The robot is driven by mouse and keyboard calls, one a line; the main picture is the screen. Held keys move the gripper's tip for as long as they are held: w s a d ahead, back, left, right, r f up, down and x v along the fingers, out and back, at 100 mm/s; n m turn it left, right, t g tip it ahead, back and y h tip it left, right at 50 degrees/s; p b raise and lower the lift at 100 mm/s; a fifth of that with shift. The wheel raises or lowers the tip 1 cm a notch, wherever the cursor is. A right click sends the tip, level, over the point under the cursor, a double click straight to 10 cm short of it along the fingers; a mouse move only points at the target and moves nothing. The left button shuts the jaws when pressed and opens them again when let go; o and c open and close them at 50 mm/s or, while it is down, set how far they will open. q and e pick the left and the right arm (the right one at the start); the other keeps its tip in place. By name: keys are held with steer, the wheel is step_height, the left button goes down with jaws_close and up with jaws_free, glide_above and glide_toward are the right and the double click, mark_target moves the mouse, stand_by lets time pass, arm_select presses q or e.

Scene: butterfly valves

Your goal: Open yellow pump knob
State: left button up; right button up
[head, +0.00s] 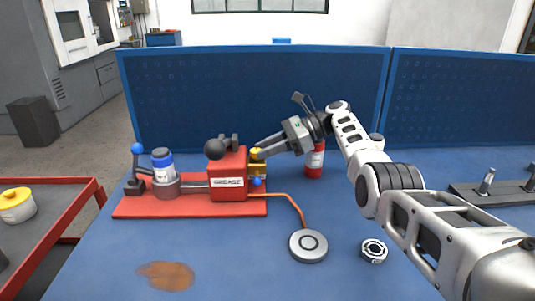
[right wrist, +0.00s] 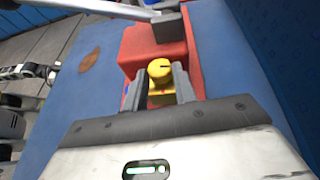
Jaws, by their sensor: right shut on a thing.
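The yellow pump knob (head: 256,152) is on the right side of the red grease pump box (head: 228,180), near its top. In the right wrist view the knob (right wrist: 159,70) has a round top with a dark slot and sits between my gripper's two fingers. My right gripper (head: 260,151) reaches in from the right and is shut on the knob; in the right wrist view its fingertips (right wrist: 162,80) flank it. A yellow block (head: 258,169) lies below the knob.
The pump's red base (head: 130,207) carries a blue-and-white canister (head: 163,166) and a blue-knobbed lever (head: 137,148). A copper hose leads to a round metal disc (head: 308,245). A bearing (head: 374,250) and a red bottle (head: 314,163) stand nearby. The blue table's front is mostly clear.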

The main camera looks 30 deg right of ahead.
stand_by(0.5)
steer(key=o, duration=0.7)
